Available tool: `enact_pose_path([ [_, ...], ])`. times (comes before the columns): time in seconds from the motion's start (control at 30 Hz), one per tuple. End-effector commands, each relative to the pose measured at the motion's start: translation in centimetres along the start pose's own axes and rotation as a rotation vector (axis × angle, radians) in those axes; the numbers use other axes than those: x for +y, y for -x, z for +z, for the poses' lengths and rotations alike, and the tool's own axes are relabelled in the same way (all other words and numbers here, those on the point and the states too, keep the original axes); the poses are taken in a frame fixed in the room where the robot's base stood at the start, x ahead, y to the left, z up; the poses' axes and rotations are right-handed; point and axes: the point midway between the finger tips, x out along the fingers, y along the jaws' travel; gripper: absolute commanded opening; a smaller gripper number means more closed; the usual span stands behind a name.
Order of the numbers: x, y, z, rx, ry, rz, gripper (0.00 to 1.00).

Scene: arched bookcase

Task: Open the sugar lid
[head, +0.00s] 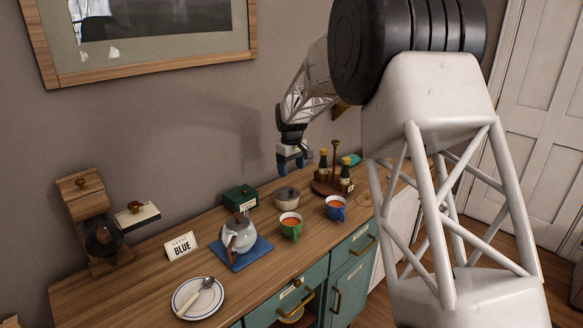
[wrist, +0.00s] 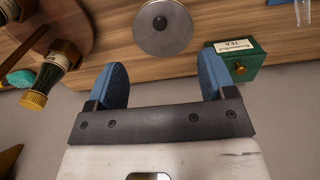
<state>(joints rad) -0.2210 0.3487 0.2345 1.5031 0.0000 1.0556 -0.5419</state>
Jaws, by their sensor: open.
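The sugar pot (head: 287,198) is a small round grey pot with a lid and a dark knob, standing on the wooden counter between the green tea box and the bottle stand. In the wrist view its grey lid (wrist: 163,28) is seen from above, lying flat with the knob in the middle. The lid appears to be on the pot. My gripper (head: 293,165) is above and behind the pot, apart from it. In the wrist view my gripper (wrist: 160,80) is open and empty, its two blue fingers spread wide, with the lid beyond their tips.
The green tea box (head: 240,199) stands close left of the pot. A wooden stand with bottles (head: 345,174) is to its right. A green cup (head: 290,226) and a blue cup (head: 336,209) stand in front. A teapot (head: 239,234) sits on a blue mat (head: 256,250).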

Motion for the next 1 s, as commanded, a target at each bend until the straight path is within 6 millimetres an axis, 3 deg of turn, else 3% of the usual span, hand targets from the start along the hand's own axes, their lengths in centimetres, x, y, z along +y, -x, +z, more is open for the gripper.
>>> enact_pose_path([
  [0.47,0.0,-0.7,0.1,-0.001,-0.001,0.0,0.77],
  [1.0,0.0,-7.5,0.1,-0.001,-0.001,0.0,0.77],
])
